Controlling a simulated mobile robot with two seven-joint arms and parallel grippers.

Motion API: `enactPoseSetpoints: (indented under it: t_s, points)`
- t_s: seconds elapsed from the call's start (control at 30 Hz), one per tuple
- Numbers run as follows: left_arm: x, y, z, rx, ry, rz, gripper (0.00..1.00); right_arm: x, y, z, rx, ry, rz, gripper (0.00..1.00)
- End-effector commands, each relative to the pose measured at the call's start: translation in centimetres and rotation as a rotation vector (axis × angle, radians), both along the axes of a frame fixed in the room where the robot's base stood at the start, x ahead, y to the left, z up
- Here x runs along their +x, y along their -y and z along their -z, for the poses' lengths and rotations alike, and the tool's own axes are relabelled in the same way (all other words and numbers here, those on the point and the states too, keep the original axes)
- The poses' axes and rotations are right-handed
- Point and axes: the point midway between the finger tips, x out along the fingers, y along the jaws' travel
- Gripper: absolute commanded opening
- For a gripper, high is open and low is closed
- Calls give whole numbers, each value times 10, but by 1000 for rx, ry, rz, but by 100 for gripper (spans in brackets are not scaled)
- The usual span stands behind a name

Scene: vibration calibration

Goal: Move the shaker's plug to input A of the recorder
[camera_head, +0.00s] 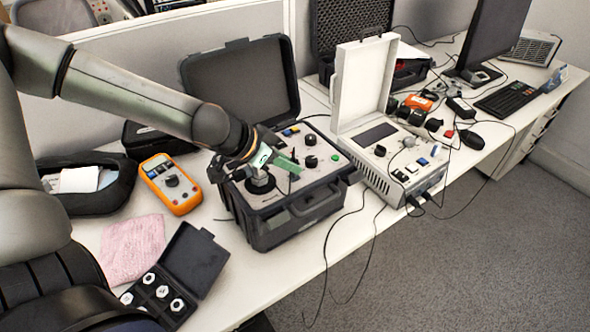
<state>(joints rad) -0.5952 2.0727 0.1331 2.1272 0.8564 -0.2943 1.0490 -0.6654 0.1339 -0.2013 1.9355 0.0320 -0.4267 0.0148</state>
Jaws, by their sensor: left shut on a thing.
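My left gripper (265,162) is low over the left part of an open black case with a grey control panel (318,178), which looks like the shaker. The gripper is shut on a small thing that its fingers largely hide. A round black part (260,184) of the panel is just below it. The recorder, a white box (385,178) with its lid raised, stands to the right. Dark plugs (416,209) with cables show at its front side. I cannot tell which plug is the shaker's, or read the input labels. My right gripper is not in view.
An orange multimeter (171,184), a pink cloth (133,248) and an open black box of small fittings (195,262) lie at the left. Thin cables (328,245) hang over the table's front edge. Adapters, a keyboard (507,99) and a monitor (492,35) are at the right.

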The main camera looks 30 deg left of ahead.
Motion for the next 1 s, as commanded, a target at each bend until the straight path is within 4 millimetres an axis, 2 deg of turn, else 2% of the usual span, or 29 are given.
enactPoseSetpoints:
  t_s: [0.33, 0.83, 1.0]
  points:
    - [0, 0, -2, 0, -1, 1, 0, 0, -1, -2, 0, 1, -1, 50]
    - [0, 0, -31, 0, -1, 1, 0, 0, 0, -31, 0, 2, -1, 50]
    - [-1, 0, -35, -1, -1, 0, 0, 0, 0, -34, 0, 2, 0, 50]
